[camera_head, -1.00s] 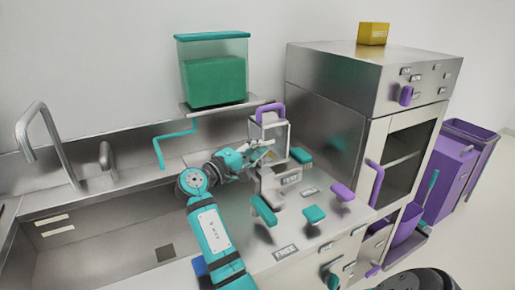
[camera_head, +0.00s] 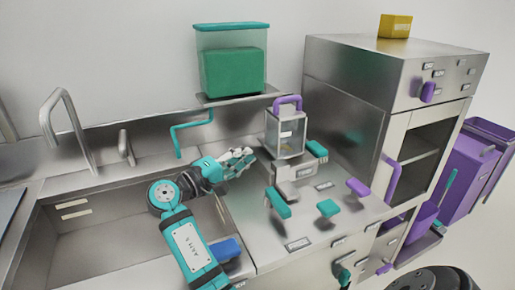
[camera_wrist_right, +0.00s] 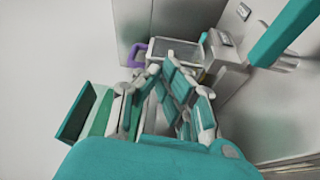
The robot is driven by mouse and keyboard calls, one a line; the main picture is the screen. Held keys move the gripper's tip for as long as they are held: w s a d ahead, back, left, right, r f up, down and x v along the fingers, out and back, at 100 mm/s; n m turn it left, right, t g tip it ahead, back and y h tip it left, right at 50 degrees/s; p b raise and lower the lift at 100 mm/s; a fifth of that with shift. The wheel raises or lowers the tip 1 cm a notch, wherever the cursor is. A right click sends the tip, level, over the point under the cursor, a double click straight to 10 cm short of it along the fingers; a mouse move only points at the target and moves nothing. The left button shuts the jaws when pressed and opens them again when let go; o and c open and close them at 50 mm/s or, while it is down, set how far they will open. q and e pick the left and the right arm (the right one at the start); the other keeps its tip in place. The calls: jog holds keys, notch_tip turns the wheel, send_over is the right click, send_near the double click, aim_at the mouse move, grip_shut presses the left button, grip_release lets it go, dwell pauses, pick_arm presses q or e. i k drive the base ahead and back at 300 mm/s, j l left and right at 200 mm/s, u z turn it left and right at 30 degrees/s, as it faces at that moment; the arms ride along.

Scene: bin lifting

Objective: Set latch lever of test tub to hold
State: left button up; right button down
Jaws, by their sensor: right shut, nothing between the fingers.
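The test tub appears to be the clear box (camera_head: 285,133) with a purple handle on the steel counter; it also shows in the wrist view (camera_wrist_right: 174,50). Teal levers stand at its right (camera_head: 317,149), in front (camera_head: 278,203) and farther right (camera_head: 327,208); a purple lever (camera_head: 358,188) is beside them. I cannot tell which is the latch lever. A label reading FREE (camera_head: 299,244) is at the counter's front. My right gripper (camera_head: 243,160) is shut and empty, left of the tub and apart from it. My left gripper is not in view.
A sink basin (camera_head: 100,225) lies at left, with a blue block (camera_head: 226,250) at its right edge. A clear tank with green contents (camera_head: 232,70) stands on a shelf behind. A steel cabinet (camera_head: 345,85) blocks the right back.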

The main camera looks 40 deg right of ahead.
aim_at(277, 206)
jog(key=k, duration=1)
